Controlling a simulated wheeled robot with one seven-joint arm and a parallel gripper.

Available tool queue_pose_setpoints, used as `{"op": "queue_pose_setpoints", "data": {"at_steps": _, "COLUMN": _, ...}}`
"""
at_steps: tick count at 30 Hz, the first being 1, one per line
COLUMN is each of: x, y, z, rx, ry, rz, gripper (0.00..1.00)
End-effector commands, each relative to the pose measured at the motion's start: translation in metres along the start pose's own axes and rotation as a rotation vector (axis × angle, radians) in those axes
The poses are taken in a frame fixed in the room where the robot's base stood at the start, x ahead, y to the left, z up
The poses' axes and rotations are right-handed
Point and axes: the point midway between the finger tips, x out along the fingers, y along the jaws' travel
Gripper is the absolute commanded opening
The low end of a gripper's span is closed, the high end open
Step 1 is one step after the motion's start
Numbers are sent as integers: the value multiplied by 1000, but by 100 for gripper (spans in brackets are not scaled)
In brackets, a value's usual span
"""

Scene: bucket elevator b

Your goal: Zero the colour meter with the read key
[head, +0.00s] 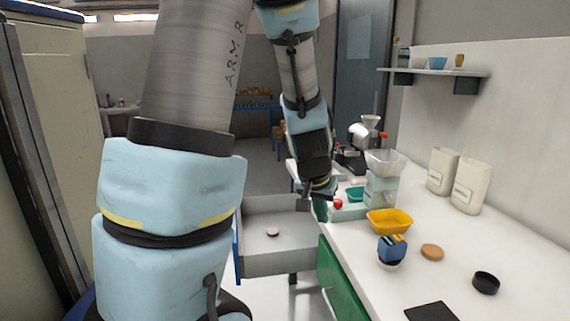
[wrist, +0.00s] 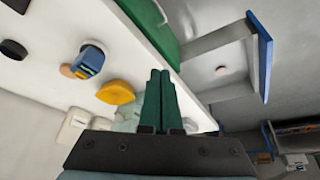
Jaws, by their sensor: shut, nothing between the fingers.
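A small blue device (head: 392,247) with a dark and yellow top stands over a round white piece on the white counter; it may be the colour meter. It also shows in the wrist view (wrist: 91,60). I cannot make out a read key on it. A round brown lid (head: 432,252) lies to its right. My gripper (head: 321,211) is at the counter's left edge, left of and farther back than the blue device, apart from it. In the wrist view its green fingers (wrist: 161,74) are shut together with nothing between them.
A yellow tray (head: 390,221) stands behind the blue device. A pale green machine with a clear hopper (head: 386,162) and a red knob (head: 338,204) stand near my gripper. An open drawer (head: 280,263) juts out left of the counter. A black round dish (head: 486,283) lies front right.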

Motion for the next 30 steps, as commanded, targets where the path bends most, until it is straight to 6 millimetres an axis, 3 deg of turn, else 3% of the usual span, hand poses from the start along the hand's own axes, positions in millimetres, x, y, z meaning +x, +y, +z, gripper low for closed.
{"op": "queue_pose_setpoints", "data": {"at_steps": 1, "x": -9, "y": -18, "z": 15, "rx": -56, "ry": -30, "rz": -1, "gripper": 0}}
{"op": "queue_pose_setpoints", "data": {"at_steps": 6, "x": -36, "y": -60, "z": 72, "rx": -215, "ry": -152, "rz": -28, "gripper": 0}}
{"op": "queue_pose_setpoints", "data": {"at_steps": 12, "x": -59, "y": -89, "z": 122, "rx": -336, "ry": -251, "rz": -88, "gripper": 0}}
{"op": "queue_pose_setpoints", "data": {"at_steps": 17, "x": -66, "y": -96, "z": 135, "rx": -368, "ry": -279, "rz": -111, "gripper": 0}}
{"op": "queue_pose_setpoints", "data": {"at_steps": 30, "x": -65, "y": -96, "z": 135, "rx": -369, "ry": -279, "rz": -111, "gripper": 0}}
